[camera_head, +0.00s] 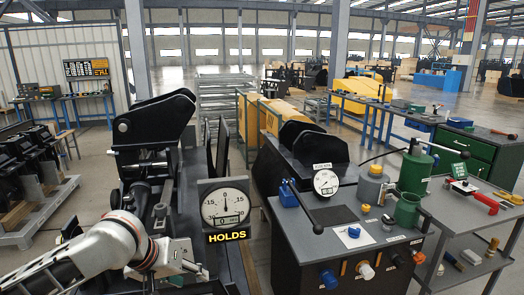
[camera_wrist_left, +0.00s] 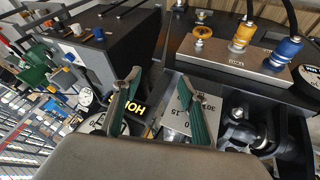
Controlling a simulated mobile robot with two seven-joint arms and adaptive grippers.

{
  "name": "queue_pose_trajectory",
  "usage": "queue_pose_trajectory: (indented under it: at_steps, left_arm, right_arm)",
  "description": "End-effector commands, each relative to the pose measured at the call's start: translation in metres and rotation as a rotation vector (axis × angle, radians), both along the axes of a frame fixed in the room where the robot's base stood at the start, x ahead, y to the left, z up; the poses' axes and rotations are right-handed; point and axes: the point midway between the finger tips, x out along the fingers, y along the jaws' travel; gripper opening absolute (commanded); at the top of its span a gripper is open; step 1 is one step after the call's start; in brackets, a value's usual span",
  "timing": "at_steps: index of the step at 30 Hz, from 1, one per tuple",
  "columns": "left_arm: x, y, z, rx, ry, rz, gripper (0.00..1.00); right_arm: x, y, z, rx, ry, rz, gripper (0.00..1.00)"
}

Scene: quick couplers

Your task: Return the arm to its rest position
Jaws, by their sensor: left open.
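My left arm (camera_head: 125,240), silver with an orange ring, reaches in from the lower left in the head view. My right gripper is in neither view.
A coupling block (camera_wrist_left: 240,58) carries yellow and blue fittings with hoses. A dark console (camera_head: 345,240) has a round gauge and coloured knobs. Open floor lies farther back.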

Motion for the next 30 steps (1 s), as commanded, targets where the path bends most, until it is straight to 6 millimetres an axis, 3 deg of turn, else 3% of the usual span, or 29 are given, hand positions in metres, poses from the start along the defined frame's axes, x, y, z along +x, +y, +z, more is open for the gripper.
queue_pose_trajectory:
  at_steps: [1,6,10,15,23,30]
  left_arm:
    - [-0.004,-0.016,-0.017,-0.035,-0.006,-0.035,0.42]
    - [-0.009,-0.054,-0.056,-0.125,-0.089,-0.123,0.42]
    - [-0.015,-0.072,-0.085,-0.171,-0.166,-0.162,0.42]
    - [-0.028,-0.079,-0.124,-0.188,-0.273,-0.175,0.42]
    - [-0.068,-0.055,-0.194,-0.092,-0.419,-0.157,0.42]
    - [-0.139,-0.006,-0.262,0.123,-0.492,-0.161,0.42]
  right_arm:
    - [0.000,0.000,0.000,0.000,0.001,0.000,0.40]
    - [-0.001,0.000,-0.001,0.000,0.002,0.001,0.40]
    - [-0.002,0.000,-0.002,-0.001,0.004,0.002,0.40]
    - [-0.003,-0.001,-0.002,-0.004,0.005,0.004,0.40]
    - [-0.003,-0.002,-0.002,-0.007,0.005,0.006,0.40]
    - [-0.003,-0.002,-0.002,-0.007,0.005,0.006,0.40]
